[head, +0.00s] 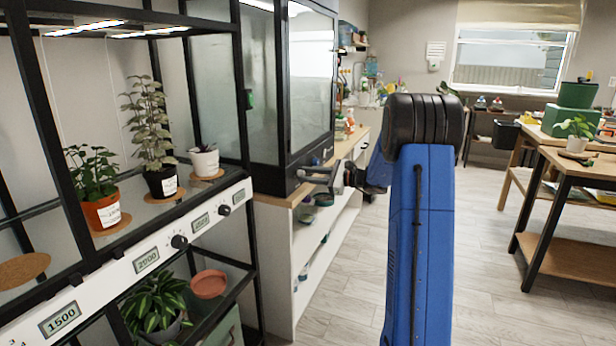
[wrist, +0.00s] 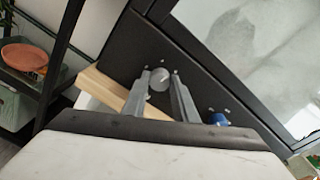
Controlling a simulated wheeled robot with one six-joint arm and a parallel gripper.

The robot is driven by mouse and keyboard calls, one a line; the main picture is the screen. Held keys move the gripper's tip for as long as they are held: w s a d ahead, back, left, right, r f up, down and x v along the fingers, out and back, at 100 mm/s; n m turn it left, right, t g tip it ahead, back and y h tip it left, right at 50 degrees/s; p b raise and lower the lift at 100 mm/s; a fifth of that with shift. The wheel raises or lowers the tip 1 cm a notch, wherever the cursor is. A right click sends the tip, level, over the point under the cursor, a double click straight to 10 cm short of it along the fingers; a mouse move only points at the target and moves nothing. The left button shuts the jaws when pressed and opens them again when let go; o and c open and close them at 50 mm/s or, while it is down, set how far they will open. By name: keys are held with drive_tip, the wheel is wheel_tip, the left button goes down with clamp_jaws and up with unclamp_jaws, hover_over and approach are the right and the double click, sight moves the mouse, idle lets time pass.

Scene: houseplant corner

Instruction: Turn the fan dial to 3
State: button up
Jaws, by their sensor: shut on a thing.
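A round grey dial (wrist: 159,79), which seems to be the fan dial, sits on the dark base panel of the glass-fronted cabinet (head: 293,182). Small pale marks lie around it, and a pale line shows on its face. I cannot read any numbers. My gripper (wrist: 159,77) has one finger on each side of the dial and is shut on it. In the head view my gripper (head: 304,175) is at the cabinet's lower front, and the dial is hidden there. A blue knob (wrist: 218,119) sits on the same panel, to the right of the fingers.
A black-framed plant shelf (head: 237,186) with potted plants and a white dial strip stands left. A wooden-topped cabinet (head: 275,200) is under the glass one. A wooden table (head: 560,165) stands right. The floor (head: 480,260) between is clear.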

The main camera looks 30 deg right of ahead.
drive_tip(key=shift+w+d+f+m+y, duration=0.15)
drive_tip(key=shift+m+y, duration=0.25)
drive_tip(key=shift+m, duration=3.6)
drive_tip(key=shift+s+d+f+m+y, duration=0.1)
drive_tip(key=shift+m+y, duration=0.3)
drive_tip(key=shift+m, duration=3.9)
drive_tip(key=o, duration=1)
drive_tip(key=shift+o, duration=0.2)
drive_tip(key=v, duration=1.7)
drive_tip(key=shift+d, duration=0.2)
